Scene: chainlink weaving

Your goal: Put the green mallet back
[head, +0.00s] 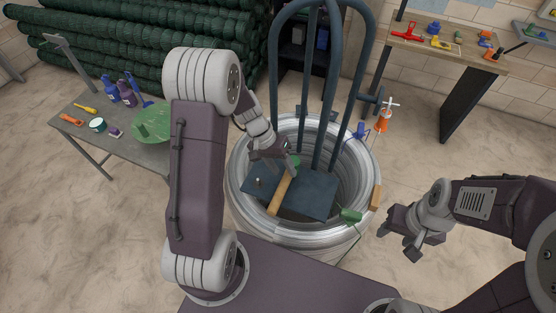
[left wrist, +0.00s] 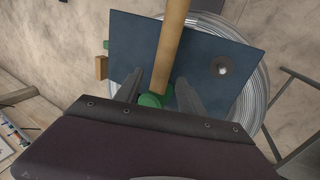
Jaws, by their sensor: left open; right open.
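The green mallet lies on a dark blue plate (head: 313,200) over the wire coil; its wooden handle (head: 281,192) points toward the front and its green head (head: 294,161) toward the back. In the left wrist view the handle (left wrist: 171,45) runs up from the green head (left wrist: 155,98). My left gripper (head: 278,158) is open at the head end, with the head showing between its fingers (left wrist: 162,92); I cannot tell whether they touch it. My right gripper (head: 400,238) is open and empty, right of the coil.
A wooden bench (head: 450,60) with tools stands at back right. The right floor is clear.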

